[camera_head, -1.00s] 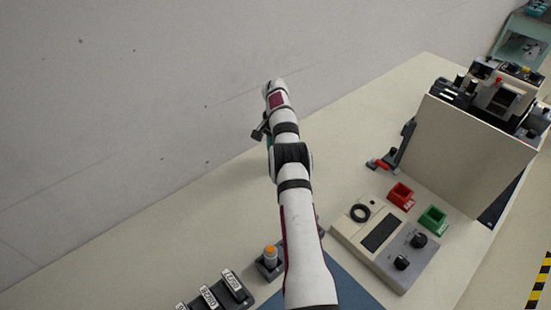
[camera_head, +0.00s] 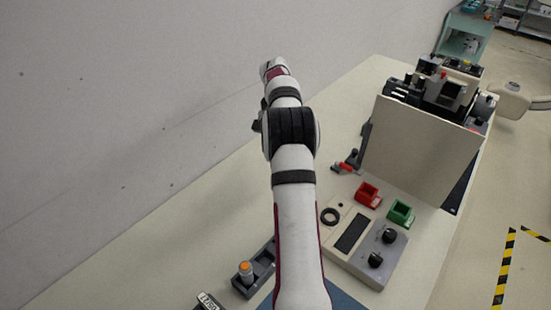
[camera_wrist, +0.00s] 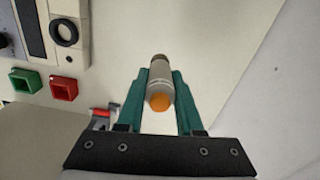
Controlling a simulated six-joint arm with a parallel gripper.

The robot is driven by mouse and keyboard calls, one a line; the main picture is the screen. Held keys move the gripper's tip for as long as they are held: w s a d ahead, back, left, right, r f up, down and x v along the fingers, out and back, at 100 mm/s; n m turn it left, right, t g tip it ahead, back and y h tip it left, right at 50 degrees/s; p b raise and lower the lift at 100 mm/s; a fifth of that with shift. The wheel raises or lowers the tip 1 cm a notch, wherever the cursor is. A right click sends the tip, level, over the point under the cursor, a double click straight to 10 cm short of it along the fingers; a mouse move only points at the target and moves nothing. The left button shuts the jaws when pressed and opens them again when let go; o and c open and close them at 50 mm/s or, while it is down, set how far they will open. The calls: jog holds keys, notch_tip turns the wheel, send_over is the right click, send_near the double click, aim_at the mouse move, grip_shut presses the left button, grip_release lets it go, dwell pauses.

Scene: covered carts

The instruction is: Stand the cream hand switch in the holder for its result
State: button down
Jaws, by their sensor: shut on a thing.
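My gripper (camera_wrist: 160,73) shows in the wrist view, with its two green fingers shut on a pale cylindrical hand switch (camera_wrist: 158,77). The switch has an orange button at its near end and a dark grey far end. In the head view my arm hides the gripper and the held switch. A red holder (camera_head: 367,194) and a green holder (camera_head: 401,213), both square and open-topped, sit side by side behind the tester. They also show at the left of the wrist view, red (camera_wrist: 63,88) and green (camera_wrist: 26,80). Both look empty and apart from my gripper.
The cream tester (camera_head: 335,254) has a black ring, a dark display and knobs. Another orange-topped switch (camera_head: 246,272) stands in a dark rack (camera_head: 262,262). A tall cream panel (camera_head: 420,145) stands behind the holders, near a red-and-grey lever (camera_head: 347,163). A wall bounds the left side.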

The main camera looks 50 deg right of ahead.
jog(key=s+d+m, duration=0.2)
jog(key=s+d, duration=0.2)
jog(key=s, duration=0.7)
jog(key=s+d+m, duration=0.1)
jog(key=s+d, duration=0.3)
jog(key=s, duration=0.8)
jog(key=s+d+m, duration=0.2)
jog(key=s+d, duration=0.3)
jog(key=s, duration=0.6)
jog(key=shift+w+d+f, duration=0.5)
jog(key=shift+w+f, duration=1.15)
jog(key=shift+w, duration=0.15)
jog(key=shift+w+d+f, duration=0.5)
jog(key=shift+w+f, duration=1.2)
jog(key=shift+w, duration=0.1)
jog(key=shift+w+d+f, duration=0.5)
jog(key=shift+w+f, duration=1.15)
jog(key=shift+w, duration=0.15)
jog(key=shift+f, duration=0.15)
jog(key=c, duration=0.6)
grip_release()
jog(key=shift+o, duration=0.2)
